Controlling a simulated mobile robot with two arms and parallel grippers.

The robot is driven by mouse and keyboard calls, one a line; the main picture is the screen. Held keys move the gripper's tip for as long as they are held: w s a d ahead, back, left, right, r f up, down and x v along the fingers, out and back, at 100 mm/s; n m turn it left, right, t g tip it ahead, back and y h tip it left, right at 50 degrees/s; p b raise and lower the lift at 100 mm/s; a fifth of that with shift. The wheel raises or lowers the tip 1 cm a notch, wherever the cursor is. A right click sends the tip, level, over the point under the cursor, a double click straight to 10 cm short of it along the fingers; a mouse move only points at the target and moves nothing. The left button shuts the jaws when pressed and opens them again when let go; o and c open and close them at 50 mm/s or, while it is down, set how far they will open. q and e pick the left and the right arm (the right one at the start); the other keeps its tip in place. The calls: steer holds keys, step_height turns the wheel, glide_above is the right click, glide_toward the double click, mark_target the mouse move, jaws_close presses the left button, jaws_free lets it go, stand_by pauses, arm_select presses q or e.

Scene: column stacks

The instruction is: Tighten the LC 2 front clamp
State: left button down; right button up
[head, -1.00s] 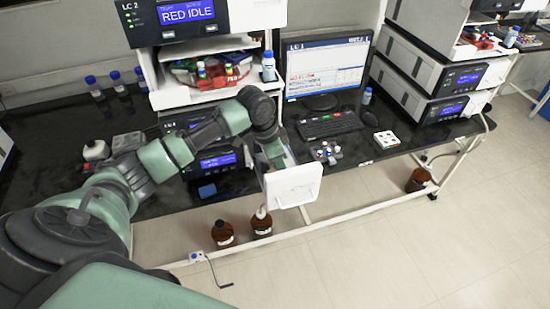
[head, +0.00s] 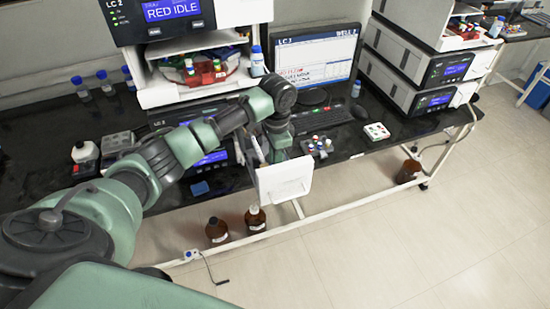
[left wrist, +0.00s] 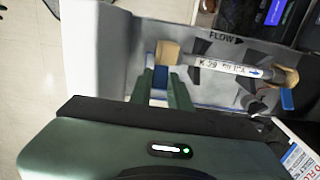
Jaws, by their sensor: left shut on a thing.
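My left arm reaches in the head view to the LC 2 stack, and its gripper is mostly hidden behind an open white door (head: 285,180). In the left wrist view, my left gripper (left wrist: 161,92) has its two green fingers closed around a small blue piece (left wrist: 160,78), apparently a clamp. It sits just below the tan end fitting (left wrist: 167,53) of a labelled column (left wrist: 228,67). A second blue piece (left wrist: 287,99) is below the column's right end. A FLOW arrow is printed above the column. My right gripper is not in view.
The LC 2 module (head: 170,15) shows RED IDLE. A monitor (head: 315,62), keyboard (head: 318,118) and vial rack (head: 318,147) stand to the right on the black bench. Brown bottles (head: 217,230) stand on the floor below. Open floor lies at right.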

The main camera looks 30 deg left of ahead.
arm_select(q)
steer(key=c, duration=1.3)
jaws_free()
steer(key=shift+f, duration=0.1)
step_height(320, 180, up, 7)
steer(key=b, duration=0.2)
steer(key=shift+w+d+b, duration=0.15)
steer(key=shift+b, duration=0.25)
steer(key=shift+r, duration=0.4)
